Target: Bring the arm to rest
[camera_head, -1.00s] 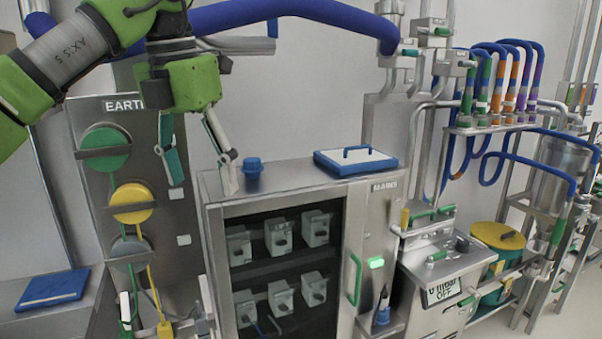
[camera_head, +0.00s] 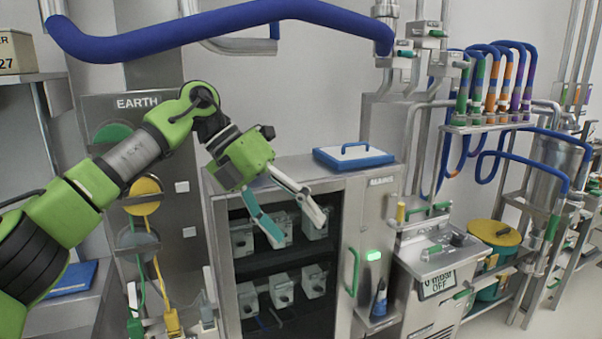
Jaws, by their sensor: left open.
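My left arm is green and grey and comes in from the lower left. My left gripper (camera_head: 299,232) is open, with one teal finger and one pale finger. It points down and to the right in front of the steel cabinet (camera_head: 367,215) marked MAINS, and nothing shows between its fingers. The gripper hides part of the cabinet's top edge and dark front opening. My right gripper is not in view.
The EARTH panel (camera_head: 135,101) stands behind my arm, which covers part of its round discs. A blue-rimmed lid (camera_head: 353,156) lies on the cabinet. A blue hose (camera_head: 215,22) crosses above. A pump unit (camera_head: 437,262) and pipe racks stand to the right.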

